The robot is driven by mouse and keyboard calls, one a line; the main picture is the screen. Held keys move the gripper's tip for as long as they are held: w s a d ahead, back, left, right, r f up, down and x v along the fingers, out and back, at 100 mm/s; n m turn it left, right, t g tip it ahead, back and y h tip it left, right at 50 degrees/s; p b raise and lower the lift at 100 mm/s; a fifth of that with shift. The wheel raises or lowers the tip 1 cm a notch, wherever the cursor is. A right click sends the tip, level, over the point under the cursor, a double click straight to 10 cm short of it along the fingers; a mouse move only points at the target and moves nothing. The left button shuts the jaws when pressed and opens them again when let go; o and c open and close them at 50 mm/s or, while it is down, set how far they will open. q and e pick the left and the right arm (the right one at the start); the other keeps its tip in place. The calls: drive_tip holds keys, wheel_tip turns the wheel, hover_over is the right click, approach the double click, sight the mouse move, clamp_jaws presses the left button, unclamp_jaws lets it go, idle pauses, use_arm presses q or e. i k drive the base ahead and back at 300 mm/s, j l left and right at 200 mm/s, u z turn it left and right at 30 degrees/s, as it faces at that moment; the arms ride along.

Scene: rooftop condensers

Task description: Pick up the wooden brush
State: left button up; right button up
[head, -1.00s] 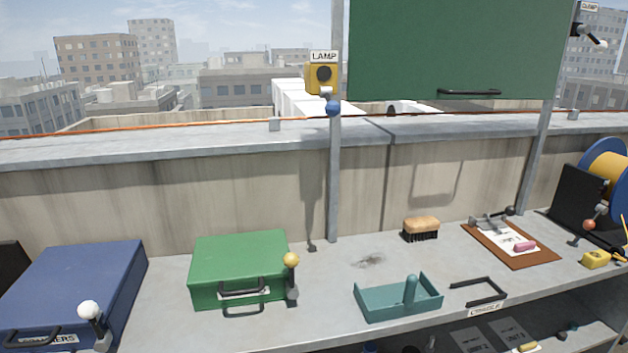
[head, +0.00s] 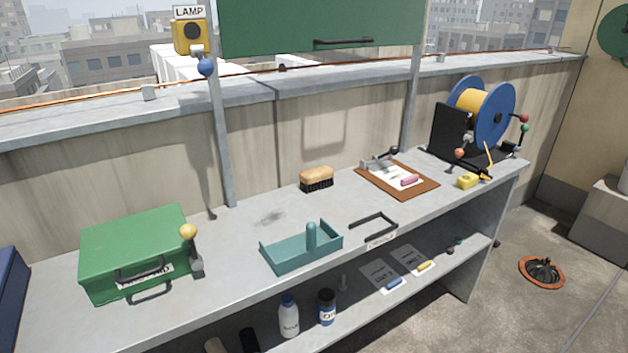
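The wooden brush (head: 317,178) sits bristles down on the grey bench top, near the back wall. Its top is tan wood and its bristles are black. It stands apart from the teal tray and the clipboard. Neither of my grippers shows in the head view.
On the bench (head: 110,323) are a green case (head: 135,240), a teal tray with a post (head: 300,250), a black handle (head: 373,222), a brown clipboard (head: 425,188) and a blue-yellow reel (head: 482,110). Bottles (head: 289,315) stand on the lower shelf. A green panel (head: 320,22) hangs above.

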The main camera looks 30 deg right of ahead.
sight(311, 179)
drive_tip(key=u, duration=0.6)
drive_tip(key=l+u, duration=0.35)
drive_tip(key=u, duration=0.15)
drive_tip(key=k+l+u, duration=0.2)
drive_tip(key=u, duration=0.3)
drive_tip(key=k+l+u, duration=0.25)
drive_tip(key=l, duration=0.2)
drive_tip(key=k+l+u, duration=0.25)
drive_tip(key=l, duration=0.15)
drive_tip(key=k+l+u, duration=0.15)
drive_tip(key=k+l, duration=0.5)
